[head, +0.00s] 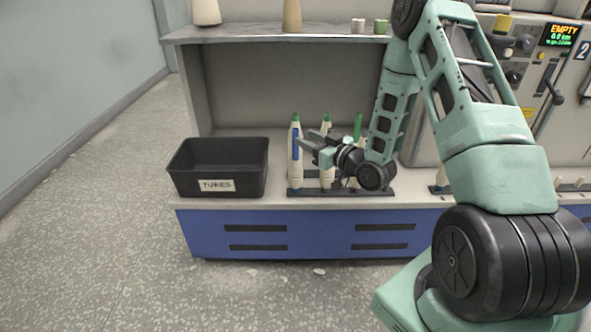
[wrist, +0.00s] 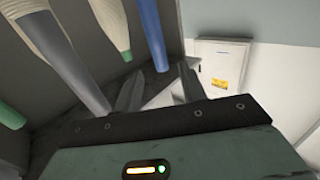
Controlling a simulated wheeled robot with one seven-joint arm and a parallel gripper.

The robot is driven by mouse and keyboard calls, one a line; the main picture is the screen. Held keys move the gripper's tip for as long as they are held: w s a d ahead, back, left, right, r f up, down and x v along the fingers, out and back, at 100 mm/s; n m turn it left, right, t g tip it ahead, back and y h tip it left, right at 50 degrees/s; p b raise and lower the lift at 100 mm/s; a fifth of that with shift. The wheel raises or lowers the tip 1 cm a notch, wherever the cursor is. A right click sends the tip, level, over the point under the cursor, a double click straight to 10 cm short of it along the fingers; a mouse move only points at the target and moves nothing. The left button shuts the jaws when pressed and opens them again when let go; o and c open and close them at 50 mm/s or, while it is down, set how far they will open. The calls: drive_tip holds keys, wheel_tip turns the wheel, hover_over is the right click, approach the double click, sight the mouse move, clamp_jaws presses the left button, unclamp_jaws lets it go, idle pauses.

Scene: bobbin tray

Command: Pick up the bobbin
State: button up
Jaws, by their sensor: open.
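Several cream bobbins with green tips stand upright in a row on a dark tray (head: 341,192) in the head view. The leftmost bobbin (head: 296,170) has a blue section on its upper part. My gripper (head: 307,140) is open, its fingers pointing left at the upper part of this bobbin; I cannot tell whether they touch it. My gripper and wrist partly hide the bobbins to the right. In the wrist view a blue tube (wrist: 152,30) ends just past the gap between my open fingers (wrist: 160,86), and a cream bobbin with a grey end (wrist: 70,62) lies left of them.
A black bin (head: 218,166) labelled TUBES stands left of the tray on the counter. A shelf (head: 270,35) with cones and small spools hangs above, over the bobbins. A machine panel (head: 535,75) is at the right. The floor at left is clear.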

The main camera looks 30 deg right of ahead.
drive_tip(key=shift+w+a+b, duration=0.2)
drive_tip(key=shift+w+b, duration=0.05)
drive_tip(key=shift+w, duration=0.65)
drive_tip(key=shift+w+a+b, duration=0.2)
drive_tip(key=shift+w+b, duration=0.05)
drive_tip(key=shift+w, duration=0.7)
drive_tip(key=shift+w+a+b, duration=0.2)
drive_tip(key=shift+w+b, duration=0.05)
drive_tip(key=shift+w, duration=0.65)
clamp_jaws()
